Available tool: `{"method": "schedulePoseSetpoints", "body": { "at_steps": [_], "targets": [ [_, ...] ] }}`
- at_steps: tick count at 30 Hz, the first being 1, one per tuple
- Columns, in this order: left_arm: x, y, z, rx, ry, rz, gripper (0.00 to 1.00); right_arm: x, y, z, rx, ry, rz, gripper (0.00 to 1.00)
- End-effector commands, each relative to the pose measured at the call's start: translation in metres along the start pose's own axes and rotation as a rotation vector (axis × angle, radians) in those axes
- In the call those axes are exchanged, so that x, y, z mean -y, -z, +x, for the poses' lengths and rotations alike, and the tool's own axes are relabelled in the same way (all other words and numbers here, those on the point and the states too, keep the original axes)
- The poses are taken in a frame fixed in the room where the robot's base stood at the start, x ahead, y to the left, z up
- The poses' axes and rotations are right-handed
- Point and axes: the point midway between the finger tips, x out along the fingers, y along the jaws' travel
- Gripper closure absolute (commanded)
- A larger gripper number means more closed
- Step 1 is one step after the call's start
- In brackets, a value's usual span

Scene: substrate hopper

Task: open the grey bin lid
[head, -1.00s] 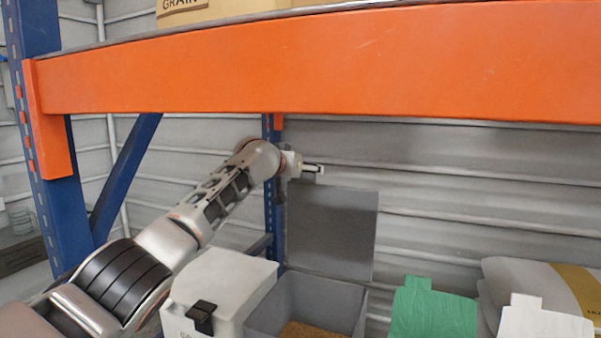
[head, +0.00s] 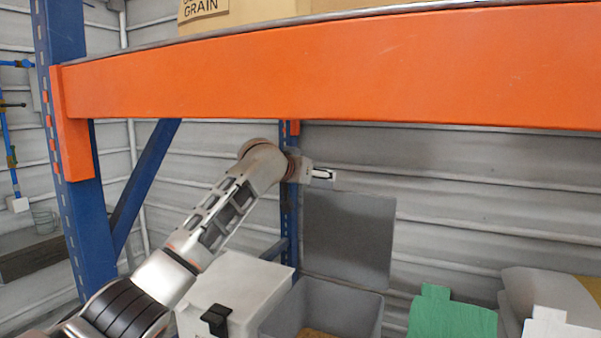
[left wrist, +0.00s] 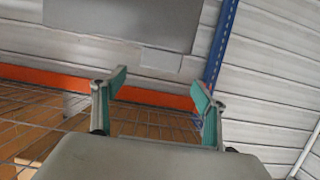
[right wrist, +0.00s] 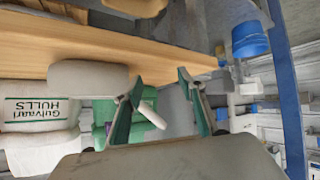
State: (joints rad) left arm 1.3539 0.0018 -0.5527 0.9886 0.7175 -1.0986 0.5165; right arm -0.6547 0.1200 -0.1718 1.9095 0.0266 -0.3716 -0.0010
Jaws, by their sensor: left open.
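The grey bin (head: 345,306) stands low in the head view, with grain-like material inside. Its flat grey lid (head: 350,240) stands upright at the back of the bin, so the bin is open. My left gripper (head: 326,178) is by the lid's top left corner; contact cannot be told there. In the left wrist view my left gripper (left wrist: 160,88) is open and empty, with a grey panel (left wrist: 120,20), likely the lid, beyond its fingertips. My right gripper (right wrist: 158,86) shows only in the right wrist view, with its fingers apart.
A white bin (head: 235,290) with a black latch stands left of the grey bin. Green (head: 450,318) and white bags lie to the right. An orange shelf beam (head: 330,85) crosses above. The right wrist view shows a wooden board (right wrist: 100,50) and a sack marked "HULLS" (right wrist: 40,115).

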Motion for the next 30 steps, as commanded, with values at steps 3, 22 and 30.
{"method": "schedulePoseSetpoints", "body": {
  "at_steps": [3, 22, 30],
  "targets": [
    [0.0, 0.001, -0.016, -0.003, -0.001, 0.0, 0.28, 0.0, 0.0, 0.0, 0.0, 0.0, 0.0, 0.6],
    [0.001, 0.002, -0.069, -0.003, 0.0, 0.0, 0.28, 0.0, 0.0, 0.0, -0.001, 0.0, 0.0, 0.6],
    [0.001, 0.002, -0.069, -0.003, 0.0, 0.0, 0.28, 0.0, 0.001, 0.0, -0.001, 0.0, 0.0, 0.6]
  ]
}}
